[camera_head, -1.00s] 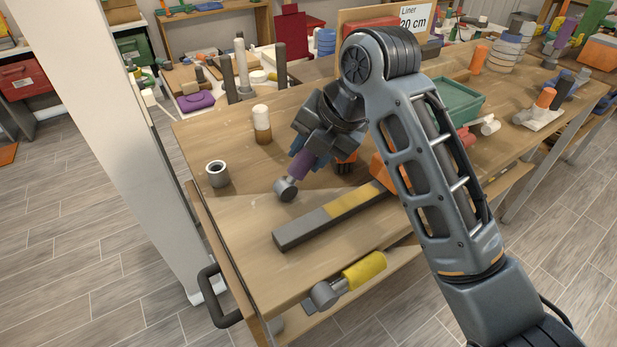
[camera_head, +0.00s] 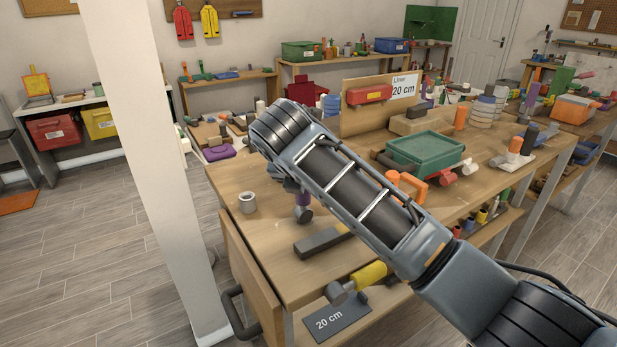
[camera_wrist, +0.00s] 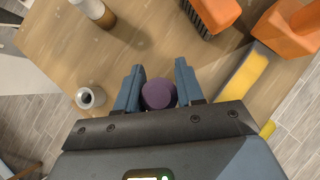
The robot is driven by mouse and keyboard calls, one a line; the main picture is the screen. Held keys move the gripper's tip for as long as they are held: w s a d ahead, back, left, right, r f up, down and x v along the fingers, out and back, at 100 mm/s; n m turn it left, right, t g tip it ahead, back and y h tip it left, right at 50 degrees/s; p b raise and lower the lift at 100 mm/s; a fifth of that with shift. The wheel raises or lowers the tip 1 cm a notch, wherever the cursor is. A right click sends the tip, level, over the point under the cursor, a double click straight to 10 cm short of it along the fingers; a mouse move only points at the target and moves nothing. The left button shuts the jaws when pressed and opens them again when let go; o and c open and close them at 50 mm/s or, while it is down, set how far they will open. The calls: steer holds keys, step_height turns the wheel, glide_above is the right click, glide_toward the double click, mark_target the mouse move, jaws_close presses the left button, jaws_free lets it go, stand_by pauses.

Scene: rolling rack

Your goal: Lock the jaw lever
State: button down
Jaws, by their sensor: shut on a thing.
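My gripper (camera_wrist: 159,78) is shut on a purple handle, whose round end (camera_wrist: 158,94) shows between the two blue-grey fingers in the wrist view. In the head view my arm hides most of the gripper; the purple handle (camera_head: 303,199) shows just below it, with a grey round head (camera_head: 303,215) at its lower end, close above the bench top. A second lever with a yellow handle (camera_head: 371,275) and a grey head (camera_head: 340,292) is at the bench's front edge. Neither is marked as the jaw lever, and I cannot tell whether either is locked.
A grey cup (camera_head: 248,203) stands left of the handle. Orange handles (camera_wrist: 290,28) are to the right, and a green bin (camera_head: 425,152) is farther back. A white post (camera_head: 150,170) stands left of the bench.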

steer(key=shift+s+a, duration=0.15)
stand_by(0.4)
steer(key=c, duration=0.8)
jaws_free()
steer(key=v, duration=0.7)
steer(key=shift+s+a+r, duration=0.1)
steer(key=shift+s+r, duration=0.05)
steer(key=shift+s, duration=0.15)
